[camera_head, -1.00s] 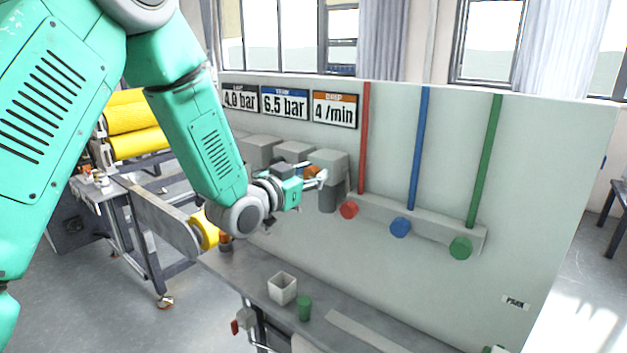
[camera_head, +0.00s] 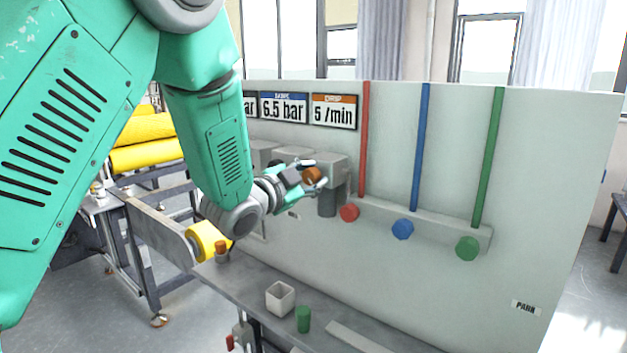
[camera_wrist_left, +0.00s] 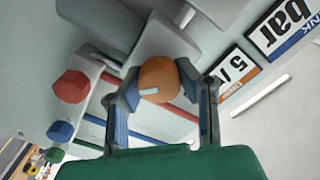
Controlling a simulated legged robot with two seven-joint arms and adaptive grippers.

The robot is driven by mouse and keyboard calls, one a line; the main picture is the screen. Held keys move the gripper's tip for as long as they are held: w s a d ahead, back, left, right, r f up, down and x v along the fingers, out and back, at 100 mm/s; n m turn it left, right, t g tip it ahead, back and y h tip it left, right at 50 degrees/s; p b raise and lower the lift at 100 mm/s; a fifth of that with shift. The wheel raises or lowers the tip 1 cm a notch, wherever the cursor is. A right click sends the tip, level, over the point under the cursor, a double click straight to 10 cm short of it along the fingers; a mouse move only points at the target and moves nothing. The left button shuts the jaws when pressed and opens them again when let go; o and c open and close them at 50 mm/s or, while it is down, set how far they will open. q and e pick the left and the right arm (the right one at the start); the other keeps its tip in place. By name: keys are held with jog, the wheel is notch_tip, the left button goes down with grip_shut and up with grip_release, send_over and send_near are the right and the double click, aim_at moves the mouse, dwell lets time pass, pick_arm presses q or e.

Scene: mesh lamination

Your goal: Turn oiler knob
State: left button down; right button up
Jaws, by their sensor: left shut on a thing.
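The oiler knob is an orange-brown round knob (camera_head: 312,175) on the front of the rightmost grey block (camera_head: 332,165) on the panel. In the left wrist view the knob (camera_wrist_left: 159,79) shows a pale mark on its face and sits between the two fingers. My left gripper (camera_head: 316,176) is shut on the knob, a finger on each side of it. The orange-topped display (camera_head: 334,111) above reads 5 /min. My right gripper does not show in either view.
Red (camera_head: 349,212), blue (camera_head: 402,229) and green (camera_head: 467,248) knobs stick out right of the gripper, below coloured pipes. A white square cup (camera_head: 280,298) and a green cup (camera_head: 303,318) stand on the bench (camera_head: 237,284). Yellow rolls (camera_head: 143,150) are at the left.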

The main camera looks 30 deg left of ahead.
pick_arm(q)
jog(key=shift+f, duration=0.15)
jog(key=c, duration=1.2)
grip_release()
jog(key=shift+o, duration=0.2)
jog(key=shift+s, duration=0.1)
jog(key=s, duration=1.2)
jog(key=shift+a, duration=0.45)
jog(key=shift+w, duration=0.1)
